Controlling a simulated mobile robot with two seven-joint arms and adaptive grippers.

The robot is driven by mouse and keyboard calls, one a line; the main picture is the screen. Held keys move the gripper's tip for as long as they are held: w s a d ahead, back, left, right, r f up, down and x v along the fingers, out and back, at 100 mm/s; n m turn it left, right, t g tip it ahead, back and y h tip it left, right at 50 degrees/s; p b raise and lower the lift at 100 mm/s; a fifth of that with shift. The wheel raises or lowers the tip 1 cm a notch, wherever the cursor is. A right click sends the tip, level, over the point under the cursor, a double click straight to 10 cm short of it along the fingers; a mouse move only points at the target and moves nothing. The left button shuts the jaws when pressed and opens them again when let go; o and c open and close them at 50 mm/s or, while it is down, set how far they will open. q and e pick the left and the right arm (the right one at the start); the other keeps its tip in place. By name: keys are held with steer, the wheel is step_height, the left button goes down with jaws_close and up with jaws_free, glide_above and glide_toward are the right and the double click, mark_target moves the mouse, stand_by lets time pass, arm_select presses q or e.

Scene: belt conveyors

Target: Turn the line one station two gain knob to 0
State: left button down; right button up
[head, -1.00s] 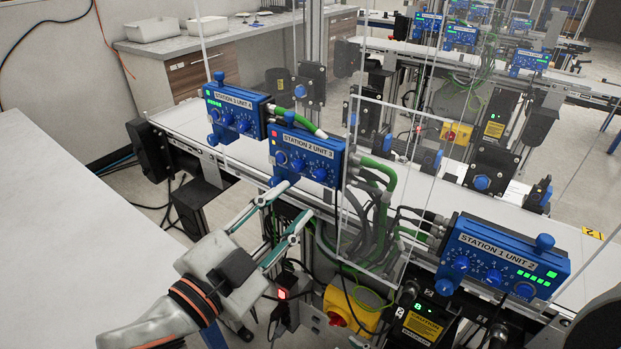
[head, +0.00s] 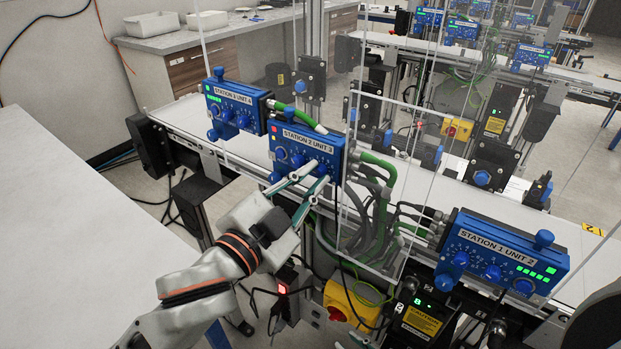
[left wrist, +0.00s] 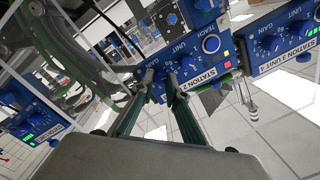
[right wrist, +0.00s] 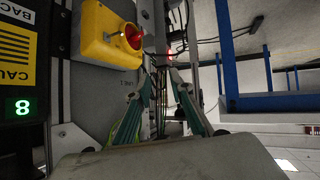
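The blue station 2 unit 3 box (head: 276,132) stands at the conveyor's near edge in the head view, with a row of knobs on its face. It also shows in the left wrist view (left wrist: 225,62). My left gripper (head: 322,174) is at its rightmost knob, with the fingers apart. In the left wrist view the fingertips (left wrist: 161,82) lie on either side of that knob's area; contact cannot be told. My right gripper (right wrist: 160,75) is open and empty in the right wrist view, below a yellow switch box.
Another blue box (head: 236,105) stands to the left and the station 1 unit 2 box (head: 508,255) to the right. A clear panel and green and black cables (head: 378,205) are close beside the left gripper. The yellow switch box (head: 350,303) is below.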

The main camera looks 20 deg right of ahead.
steer(key=shift+d+r, duration=0.1)
steer(key=shift+r, duration=0.05)
arm_select(q)
steer(key=shift+n+p, duration=0.3)
steer(key=shift+p, duration=0.2)
steer(key=shift+n+p, duration=0.55)
steer(key=shift+n, duration=2.95)
arm_select(e)
steer(key=shift+s+d+f+h, duration=0.45)
steer(key=shift+s+d, duration=0.2)
steer(key=shift+d, duration=0.15)
arm_select(q)
steer(key=shift+r, duration=0.1)
arm_select(e)
steer(key=shift+d, duration=0.3)
